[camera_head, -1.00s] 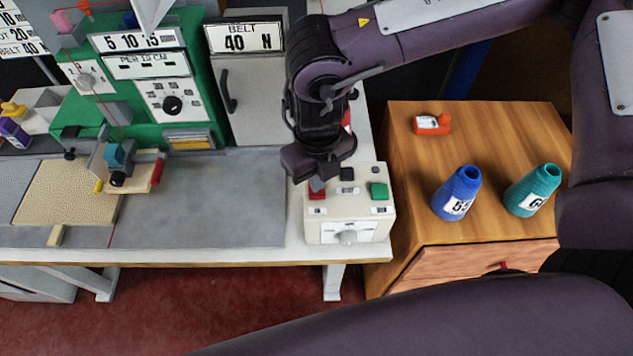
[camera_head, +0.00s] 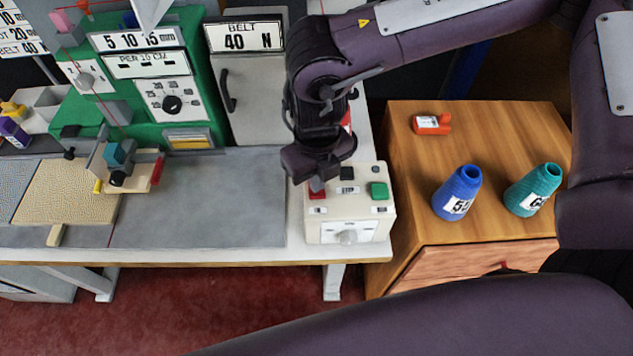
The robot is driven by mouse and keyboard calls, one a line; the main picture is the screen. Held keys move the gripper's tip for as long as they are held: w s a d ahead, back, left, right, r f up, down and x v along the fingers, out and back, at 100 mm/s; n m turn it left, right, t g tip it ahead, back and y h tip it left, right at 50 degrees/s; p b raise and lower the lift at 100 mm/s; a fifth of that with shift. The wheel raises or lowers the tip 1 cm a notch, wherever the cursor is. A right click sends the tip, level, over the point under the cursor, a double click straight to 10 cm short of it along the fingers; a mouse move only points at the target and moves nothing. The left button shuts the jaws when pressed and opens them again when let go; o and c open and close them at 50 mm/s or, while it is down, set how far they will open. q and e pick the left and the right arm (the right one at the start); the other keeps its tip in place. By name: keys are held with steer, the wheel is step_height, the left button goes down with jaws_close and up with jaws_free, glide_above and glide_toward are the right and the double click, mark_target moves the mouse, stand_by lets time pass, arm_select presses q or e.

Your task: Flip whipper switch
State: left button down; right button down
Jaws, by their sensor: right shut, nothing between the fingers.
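A pale control box (camera_head: 314,231) stands at the right end of the white bench. Its top carries a red button (camera_head: 317,190), a small black switch (camera_head: 347,173) and a green button (camera_head: 379,190). My right gripper (camera_head: 316,180) points down over the box's back left part, at the red button. It is shut and empty, and it partly covers the red button's surroundings. I cannot tell whether it touches the button. No label names the whipper switch legibly. My left gripper is not in view.
The green machine (camera_head: 202,95) with dials stands at the back left, beside a tan rug piece (camera_head: 60,192) on the grey bench top (camera_head: 220,205). A wooden cabinet (camera_head: 410,180) to the right carries a blue cone (camera_head: 458,190), a teal cone (camera_head: 533,190) and an orange-red tool (camera_head: 432,123).

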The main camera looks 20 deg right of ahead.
steer(key=shift+f+b, duration=0.6)
steer(key=shift+f, duration=0.25)
steer(key=shift+r, duration=0.1)
stand_by(0.3)
steer(key=shift+w+r+p, duration=0.1)
steer(key=shift+r+p, duration=2.8)
steer(key=shift+r, duration=0.55)
steer(key=shift+f, duration=0.1)
